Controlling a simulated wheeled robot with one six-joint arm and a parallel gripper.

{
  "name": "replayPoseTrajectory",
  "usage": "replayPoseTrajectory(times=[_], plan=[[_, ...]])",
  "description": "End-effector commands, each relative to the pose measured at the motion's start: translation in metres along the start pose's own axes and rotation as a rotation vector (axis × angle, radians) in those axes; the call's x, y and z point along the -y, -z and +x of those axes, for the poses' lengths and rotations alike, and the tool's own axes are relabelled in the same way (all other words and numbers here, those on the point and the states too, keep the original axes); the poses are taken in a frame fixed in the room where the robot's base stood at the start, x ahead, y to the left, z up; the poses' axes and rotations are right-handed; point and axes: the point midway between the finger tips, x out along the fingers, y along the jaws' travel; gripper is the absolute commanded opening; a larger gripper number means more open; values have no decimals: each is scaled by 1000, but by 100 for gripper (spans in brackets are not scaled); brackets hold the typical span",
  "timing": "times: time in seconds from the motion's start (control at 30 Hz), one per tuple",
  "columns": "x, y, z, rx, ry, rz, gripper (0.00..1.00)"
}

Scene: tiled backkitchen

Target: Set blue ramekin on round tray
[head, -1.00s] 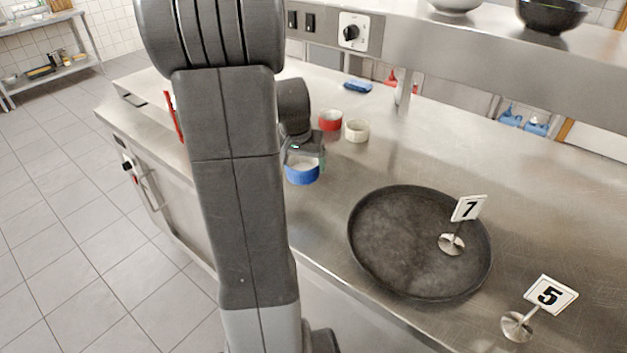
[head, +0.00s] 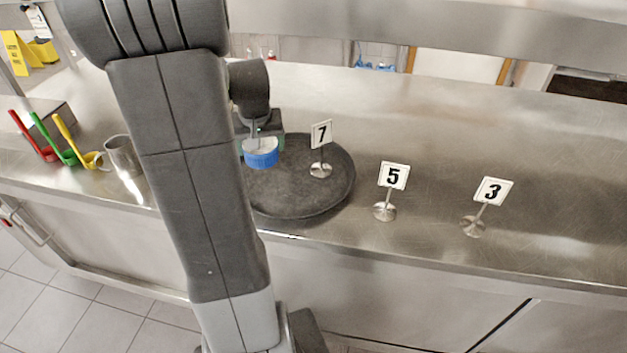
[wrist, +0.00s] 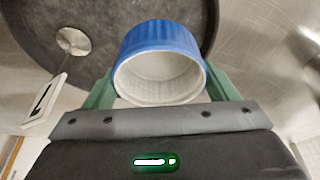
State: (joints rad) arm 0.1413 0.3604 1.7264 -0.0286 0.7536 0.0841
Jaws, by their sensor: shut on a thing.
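The blue ramekin (head: 261,158) is white inside and ribbed blue outside. My gripper (head: 262,140) is shut on it, and in the wrist view the green fingers clasp the ramekin (wrist: 160,42) from both sides. The round tray (head: 318,207) is dark and lies flat on the steel counter. The ramekin appears over the tray's left part in the head view; the gap beneath it is hard to judge. A number 7 stand (head: 320,169) stands on the tray, right of the ramekin. My arm hides the tray's left edge.
Number stands 5 (head: 385,210) and 3 (head: 474,225) stand on the counter right of the tray. A metal mug (head: 122,156) and red, green and yellow handled ladles (head: 72,150) are at the left. The counter's back right is clear.

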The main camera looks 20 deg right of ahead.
Motion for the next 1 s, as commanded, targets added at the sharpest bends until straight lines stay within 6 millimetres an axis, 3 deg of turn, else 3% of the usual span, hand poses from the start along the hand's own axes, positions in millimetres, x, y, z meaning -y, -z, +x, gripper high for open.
replayPoseTrajectory(times=[0.23, 0.63, 1.0], plan=[[0, -15, 43, 6, 1, -3, 52], [0, -27, 84, 5, 1, -1, 52], [0, -29, 92, 1, 1, -1, 52]])
